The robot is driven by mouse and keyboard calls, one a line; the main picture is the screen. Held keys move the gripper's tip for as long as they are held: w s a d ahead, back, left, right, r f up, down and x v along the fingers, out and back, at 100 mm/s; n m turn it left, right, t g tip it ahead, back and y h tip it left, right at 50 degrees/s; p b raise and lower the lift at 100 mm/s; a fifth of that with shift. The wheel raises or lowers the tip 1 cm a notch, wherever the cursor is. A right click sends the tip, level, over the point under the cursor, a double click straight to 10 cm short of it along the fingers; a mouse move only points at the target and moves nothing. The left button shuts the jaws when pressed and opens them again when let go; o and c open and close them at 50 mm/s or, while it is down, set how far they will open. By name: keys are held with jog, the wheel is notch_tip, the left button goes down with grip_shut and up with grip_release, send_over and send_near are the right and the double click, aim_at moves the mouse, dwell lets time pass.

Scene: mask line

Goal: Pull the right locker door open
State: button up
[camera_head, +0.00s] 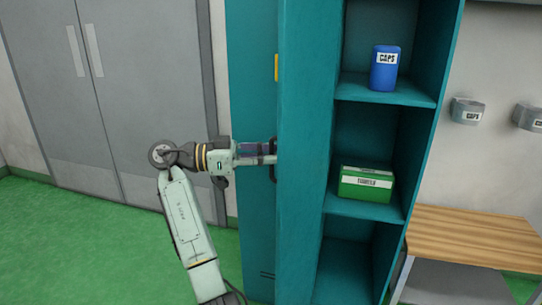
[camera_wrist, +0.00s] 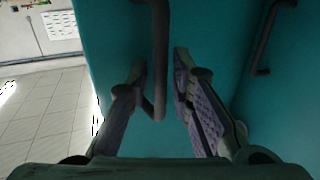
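The teal right locker door (camera_head: 303,150) stands swung outward in the head view, and the shelves to its right are exposed. My gripper (camera_head: 272,155) is at the door's left edge, beside a dark handle (camera_head: 273,172) that is partly hidden there. In the wrist view, a dark bar handle (camera_wrist: 160,60) on a teal panel stands between the two fingers of my gripper (camera_wrist: 160,90). The fingers are spread, with a clear gap to the right finger; contact at the left finger is unclear. A second dark handle (camera_wrist: 266,42) is on the teal panel at right.
The open locker holds a blue caps container (camera_head: 384,68) and a green box (camera_head: 366,184). A wooden bench (camera_head: 475,232) stands at right. The neighbouring teal locker front (camera_head: 252,210) is at left, before grey double doors (camera_head: 95,110). Green floor (camera_head: 90,250) at left is clear.

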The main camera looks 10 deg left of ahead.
jog(key=shift+o, duration=0.7)
jog(key=shift+d, duration=0.1)
jog(key=v, duration=1.2)
jog(key=shift+r, duration=0.1)
